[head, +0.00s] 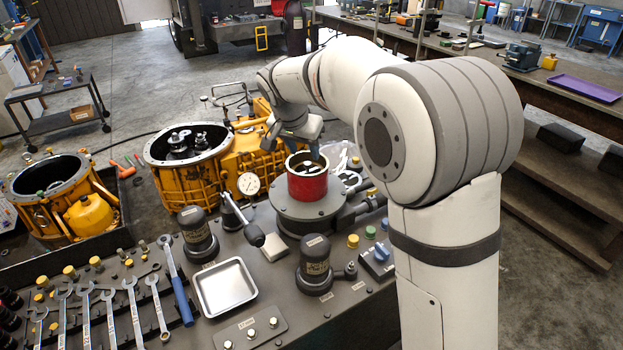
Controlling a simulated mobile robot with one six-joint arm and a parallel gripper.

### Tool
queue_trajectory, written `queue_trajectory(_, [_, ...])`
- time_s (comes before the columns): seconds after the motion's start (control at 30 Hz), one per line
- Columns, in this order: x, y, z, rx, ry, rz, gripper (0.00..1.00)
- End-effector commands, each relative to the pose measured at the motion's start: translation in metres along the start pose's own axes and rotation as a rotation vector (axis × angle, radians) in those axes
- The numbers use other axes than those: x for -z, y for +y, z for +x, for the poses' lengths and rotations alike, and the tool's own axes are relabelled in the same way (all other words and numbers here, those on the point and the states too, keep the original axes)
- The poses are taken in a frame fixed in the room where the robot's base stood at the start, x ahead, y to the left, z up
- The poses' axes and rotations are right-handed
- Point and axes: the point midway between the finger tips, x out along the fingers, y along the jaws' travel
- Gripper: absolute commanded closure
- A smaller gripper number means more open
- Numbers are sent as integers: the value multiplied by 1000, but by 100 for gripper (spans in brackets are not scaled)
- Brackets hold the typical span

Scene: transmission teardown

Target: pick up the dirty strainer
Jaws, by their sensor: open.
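A red cylindrical housing (307,186) with a pale rim stands upright on a round grey base (309,212) on the bench. Dark and light shapes show inside its open top; I cannot tell whether one of them is the dirty strainer. No strainer can be clearly made out elsewhere. My gripper (312,152) is open and points down just above the housing's mouth. The fingertips are small and partly hidden, so I cannot tell whether they reach inside the rim.
A dial gauge (248,184) and a black-knobbed lever (243,220) stand left of the housing. An empty metal tray (223,287) lies in front, beside wrenches (130,305). A dark cylindrical unit (315,265) stands nearby. Yellow transmission casings (187,180) are behind left.

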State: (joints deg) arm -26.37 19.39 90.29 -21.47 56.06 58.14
Motion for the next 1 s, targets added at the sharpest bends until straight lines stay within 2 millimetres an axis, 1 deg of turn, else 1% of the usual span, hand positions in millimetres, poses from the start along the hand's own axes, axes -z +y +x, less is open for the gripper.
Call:
queue_trajectory(0.03, [0, -6, 4, -1, 3, 3, 56])
queue_trajectory(0.1, [1, -9, 9, -1, 5, 9, 56])
queue_trajectory(0.37, [4, -11, 37, -2, 4, 9, 56])
queue_trajectory(0.53, [10, -13, 61, -3, 3, 8, 56])
queue_trajectory(0.63, [8, -13, 74, -1, 3, 8, 56])
queue_trajectory(0.73, [8, -13, 81, 0, 4, 8, 56])
queue_trajectory(0.93, [8, -13, 82, 1, 5, 7, 56])
queue_trajectory(0.97, [8, -13, 82, 1, 5, 7, 57])
queue_trajectory(1.0, [8, -13, 82, 1, 5, 7, 60])
